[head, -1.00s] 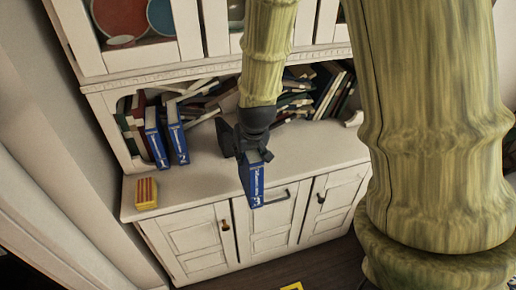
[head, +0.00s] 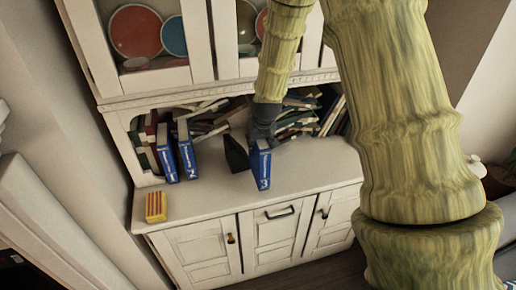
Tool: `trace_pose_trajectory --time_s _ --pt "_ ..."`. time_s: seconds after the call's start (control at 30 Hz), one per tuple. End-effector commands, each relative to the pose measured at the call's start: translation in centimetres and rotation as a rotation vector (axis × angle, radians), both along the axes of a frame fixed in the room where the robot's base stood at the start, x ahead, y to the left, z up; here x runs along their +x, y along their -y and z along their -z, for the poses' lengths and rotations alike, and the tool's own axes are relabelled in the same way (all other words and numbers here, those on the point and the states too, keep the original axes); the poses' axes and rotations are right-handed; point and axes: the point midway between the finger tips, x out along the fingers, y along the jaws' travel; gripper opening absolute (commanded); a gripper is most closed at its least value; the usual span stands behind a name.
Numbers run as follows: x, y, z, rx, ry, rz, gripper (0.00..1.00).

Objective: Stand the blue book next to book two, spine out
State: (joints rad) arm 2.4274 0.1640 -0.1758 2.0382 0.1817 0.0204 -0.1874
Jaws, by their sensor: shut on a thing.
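The blue book (head: 262,168), with a white 3 on its spine, is upright with its spine facing out, over the cabinet's counter. My gripper (head: 262,130) is shut on it from behind and above. I cannot tell whether its bottom edge touches the counter. Book two (head: 188,150), blue with a 2 on its spine, stands to the left, with a clear gap between them. A blue book marked 1 (head: 166,154) stands just left of book two. A dark flat part of my gripper shows left of the held book.
A yellow and red box (head: 156,206) sits at the counter's front left. Several loose books (head: 300,118) lean and lie in the shelf space behind. The counter (head: 222,192) is free between book two and the held book. Glass doors with plates (head: 136,32) are above.

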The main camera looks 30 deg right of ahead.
Motion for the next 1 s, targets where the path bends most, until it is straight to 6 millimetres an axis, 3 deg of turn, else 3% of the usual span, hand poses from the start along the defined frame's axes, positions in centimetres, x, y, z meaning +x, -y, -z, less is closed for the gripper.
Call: trace_pose_trajectory --time_s 0.5,0.97,1.0 --pt "0.0 0.0 3.2 0.0 -0.001 0.0 0.0" --pt "0.1 0.0 3.8 -0.001 0.001 -0.001 0.0" --pt "0.0 0.0 3.8 0.0 0.0 0.0 0.44"
